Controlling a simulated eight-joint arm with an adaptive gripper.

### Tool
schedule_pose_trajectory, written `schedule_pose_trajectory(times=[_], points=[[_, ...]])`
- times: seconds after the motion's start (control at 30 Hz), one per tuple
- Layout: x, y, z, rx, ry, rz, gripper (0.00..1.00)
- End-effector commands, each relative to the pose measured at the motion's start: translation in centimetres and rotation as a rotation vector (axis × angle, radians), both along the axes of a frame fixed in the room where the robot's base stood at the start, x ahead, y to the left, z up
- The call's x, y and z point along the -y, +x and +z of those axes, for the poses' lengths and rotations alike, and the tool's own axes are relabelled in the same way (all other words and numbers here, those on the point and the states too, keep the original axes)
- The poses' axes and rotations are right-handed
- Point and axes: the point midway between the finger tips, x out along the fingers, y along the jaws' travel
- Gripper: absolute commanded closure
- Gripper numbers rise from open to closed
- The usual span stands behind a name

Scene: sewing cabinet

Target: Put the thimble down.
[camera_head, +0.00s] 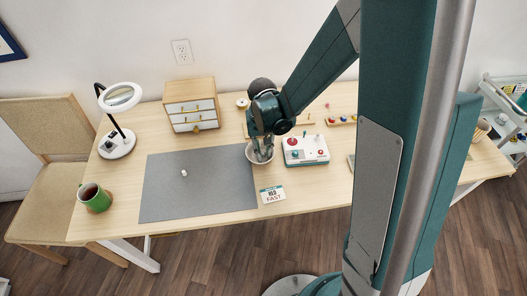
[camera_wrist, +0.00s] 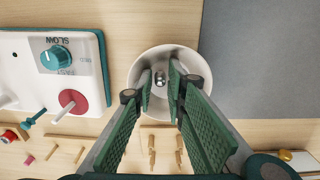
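A small shiny silver piece, which looks like the thimble (camera_wrist: 160,78), shows in the wrist view inside or just over a white round bowl (camera_wrist: 185,58). My gripper (camera_wrist: 161,82) reaches down over the bowl with its two green-padded fingers on either side of the silver piece. The fingers are apart, with a narrow gap seeming to show beside the piece. How high it sits above the bowl's floor is hard to tell. In the head view my gripper (camera_head: 262,152) points down into the bowl (camera_head: 252,160), and its fingertips are partly hidden.
A control box (camera_head: 306,151) with knobs stands right of the bowl. A grey mat (camera_head: 200,195) lies left, with a tiny white item (camera_head: 184,173) on it. A drawer cabinet (camera_head: 191,108), lamp (camera_head: 117,145) and green mug (camera_head: 96,198) are farther left.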

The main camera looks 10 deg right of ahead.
Motion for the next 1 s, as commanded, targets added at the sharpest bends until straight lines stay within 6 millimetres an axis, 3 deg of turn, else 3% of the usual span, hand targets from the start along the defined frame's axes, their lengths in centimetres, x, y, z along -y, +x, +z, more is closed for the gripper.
schedule_pose_trajectory(times=[0.37, 1.0], points=[[0.0, 0.0, 1.4, 0.0, 0.0, 0.0, 0.85], [-0.1, 0.0, 9.6, 0.0, 0.0, 0.0, 0.85]])
